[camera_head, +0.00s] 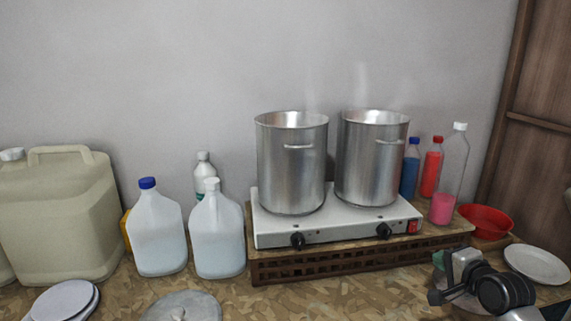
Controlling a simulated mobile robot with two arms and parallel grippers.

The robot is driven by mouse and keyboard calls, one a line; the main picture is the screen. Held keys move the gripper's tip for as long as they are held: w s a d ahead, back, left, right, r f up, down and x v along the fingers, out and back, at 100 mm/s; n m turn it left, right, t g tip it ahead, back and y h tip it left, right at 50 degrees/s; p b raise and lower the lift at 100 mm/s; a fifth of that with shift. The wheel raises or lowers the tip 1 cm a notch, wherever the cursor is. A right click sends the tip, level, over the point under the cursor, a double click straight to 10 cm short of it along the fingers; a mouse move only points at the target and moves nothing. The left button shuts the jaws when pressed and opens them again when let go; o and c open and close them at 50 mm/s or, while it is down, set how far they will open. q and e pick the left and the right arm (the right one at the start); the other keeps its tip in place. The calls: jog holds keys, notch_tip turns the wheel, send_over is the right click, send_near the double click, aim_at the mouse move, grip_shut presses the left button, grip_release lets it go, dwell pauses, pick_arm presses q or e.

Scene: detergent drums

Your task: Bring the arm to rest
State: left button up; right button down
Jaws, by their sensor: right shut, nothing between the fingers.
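My right arm shows in the lower right corner, with dark round joints and grey links. Its gripper (444,288) is shut and empty, low over the front right of the counter near a white plate (538,264). Part of the gripper is cut off or hidden by my own arm links. My left gripper is not in view. Two tall steel pots (291,170) (371,165) stand upright on a white double hot plate (330,228), with faint steam above them. The right gripper is in front of the hot plate and to its right, apart from it.
The hot plate rests on a wooden crate (350,262). Jugs (160,238) (217,240) and a beige drum (62,215) stand left. Bottles (447,180) and a red bowl (486,221) stand right. Lids (182,306) lie in front. The counter (340,297) is clear at front centre.

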jog(key=s+a+f+n+g, duration=0.6)
jog(key=s+a+f+n, duration=0.3)
jog(key=s+a+f, duration=0.55)
jog(key=s+a+f+n+g, duration=0.1)
jog(key=s+a+n+g, duration=0.15)
jog(key=s, duration=0.45)
jog(key=s+a+f+n+g+h, duration=0.1)
jog(key=s+f+n, duration=0.15)
jog(key=s, duration=0.35)
jog(key=s+a+f+n+g, duration=0.1)
jog(key=s+n, duration=0.2)
jog(key=s, duration=0.4)
notch_tip(320, 180, down, 27)
jog(key=s+g, duration=0.1)
jog(key=g, duration=0.1)
jog(key=s+d+f+b, duration=0.1)
jog(key=s+d+f, duration=0.1)
jog(key=s+f, duration=1.3)
jog(key=shift+s+d+f+n+g, duration=0.25)
jog(key=shift+s+n+g, duration=0.1)
jog(key=shift+s, duration=0.15)
